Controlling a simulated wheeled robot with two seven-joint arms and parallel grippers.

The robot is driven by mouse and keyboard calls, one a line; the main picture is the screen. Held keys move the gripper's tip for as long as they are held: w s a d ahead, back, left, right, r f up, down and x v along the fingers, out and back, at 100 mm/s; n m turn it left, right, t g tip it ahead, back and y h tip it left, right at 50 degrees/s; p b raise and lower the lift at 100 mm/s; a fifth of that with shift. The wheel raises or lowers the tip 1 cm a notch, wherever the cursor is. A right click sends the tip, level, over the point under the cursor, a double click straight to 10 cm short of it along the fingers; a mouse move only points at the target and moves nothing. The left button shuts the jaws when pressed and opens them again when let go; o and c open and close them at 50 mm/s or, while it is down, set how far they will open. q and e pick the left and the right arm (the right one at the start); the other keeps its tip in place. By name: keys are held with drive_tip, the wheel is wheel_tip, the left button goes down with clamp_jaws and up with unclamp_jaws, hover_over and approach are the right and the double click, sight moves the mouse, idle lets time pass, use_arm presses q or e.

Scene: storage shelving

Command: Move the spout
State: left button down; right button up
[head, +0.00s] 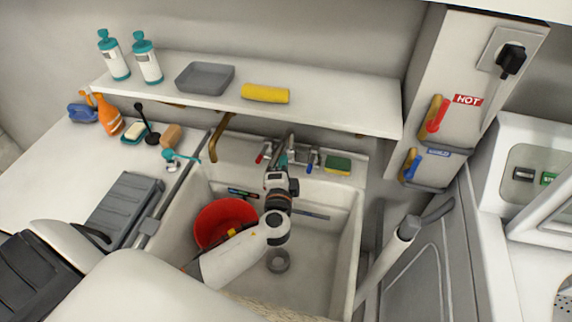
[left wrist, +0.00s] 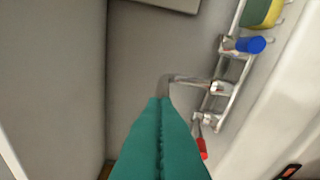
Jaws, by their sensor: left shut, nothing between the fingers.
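The metal spout (head: 291,140) is part of a tap on the back wall of the sink, between a red handle (head: 262,155) and a blue handle (head: 311,161). In the left wrist view the spout (left wrist: 188,80) sticks out from the tap body and its end is just beyond my fingertips. My left gripper (head: 283,158) is at the tap with its teal fingers shut and empty; the fingers (left wrist: 160,104) also fill the lower middle of the left wrist view. I cannot tell whether they touch the spout. My right gripper is not in view.
The sink (head: 345,235) holds a red bucket (head: 215,218) on its left. A shelf (head: 340,104) hangs above the tap with bottles, a grey tray and a yellow cloth (head: 265,93). A green-yellow sponge (head: 338,164) sits right of the tap. The sink's right side is free.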

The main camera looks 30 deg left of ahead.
use_arm(q)
drive_tip(key=shift+s+a+f+m+t+h+b, duration=0.1)
drive_tip(key=shift+s+a+m+t+h+b, duration=0.15)
drive_tip(key=shift+a+h, duration=0.2)
drive_tip(key=shift+s+a+m+t+h+b, duration=0.1)
drive_tip(key=shift+a+m+t+h+b, duration=0.05)
drive_tip(key=shift+a+m+h, duration=0.3)
drive_tip(key=a+m+h+b, duration=0.2)
drive_tip(key=a+h+b, duration=0.1)
drive_tip(key=a, duration=0.5)
drive_tip(key=shift+a+m+t+h+b, duration=0.3)
drive_tip(key=shift+t+h+b, duration=0.1)
drive_tip(key=shift+h, duration=0.1)
